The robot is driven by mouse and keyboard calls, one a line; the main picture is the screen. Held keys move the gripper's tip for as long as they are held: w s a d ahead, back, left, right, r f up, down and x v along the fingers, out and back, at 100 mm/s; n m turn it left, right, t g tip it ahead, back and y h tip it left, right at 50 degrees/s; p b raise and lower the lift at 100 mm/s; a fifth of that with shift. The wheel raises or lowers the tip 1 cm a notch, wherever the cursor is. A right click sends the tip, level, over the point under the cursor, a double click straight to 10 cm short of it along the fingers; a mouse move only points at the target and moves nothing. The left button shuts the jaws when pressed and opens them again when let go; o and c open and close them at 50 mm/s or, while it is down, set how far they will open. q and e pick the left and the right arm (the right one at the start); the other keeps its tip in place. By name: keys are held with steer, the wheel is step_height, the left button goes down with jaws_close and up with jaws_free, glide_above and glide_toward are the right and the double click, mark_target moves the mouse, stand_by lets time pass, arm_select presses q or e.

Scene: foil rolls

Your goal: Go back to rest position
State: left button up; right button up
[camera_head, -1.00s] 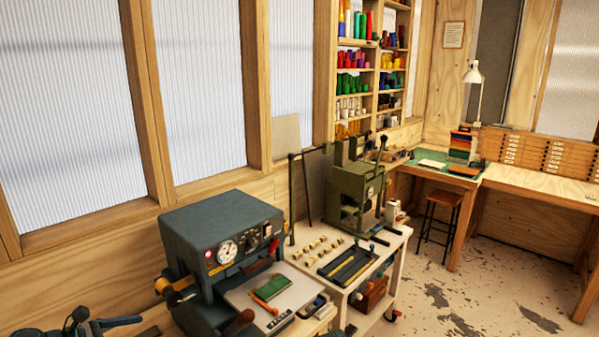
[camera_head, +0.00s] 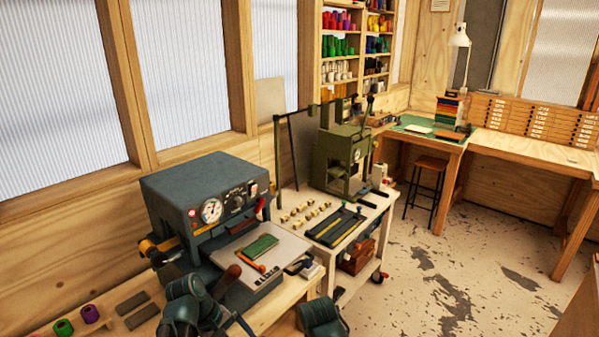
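My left arm shows as dark teal links at the bottom centre of the head view, in front of the bench. Another dark teal link of mine shows to its right at the bottom edge. No gripper fingertips can be made out, so neither gripper's opening shows. A blue-grey press machine (camera_head: 205,192) with a dial stands on the wooden bench. A green block (camera_head: 261,245) and an orange-handled tool (camera_head: 250,261) lie on its pale plate (camera_head: 285,250).
A white cart (camera_head: 362,225) beside the press carries an olive machine (camera_head: 342,160), a black tray (camera_head: 336,226) and several small pale blocks. A green roll (camera_head: 64,327) and a purple roll (camera_head: 90,314) are at lower left. A stool (camera_head: 428,178) stands by the far desk. Floor at right is clear.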

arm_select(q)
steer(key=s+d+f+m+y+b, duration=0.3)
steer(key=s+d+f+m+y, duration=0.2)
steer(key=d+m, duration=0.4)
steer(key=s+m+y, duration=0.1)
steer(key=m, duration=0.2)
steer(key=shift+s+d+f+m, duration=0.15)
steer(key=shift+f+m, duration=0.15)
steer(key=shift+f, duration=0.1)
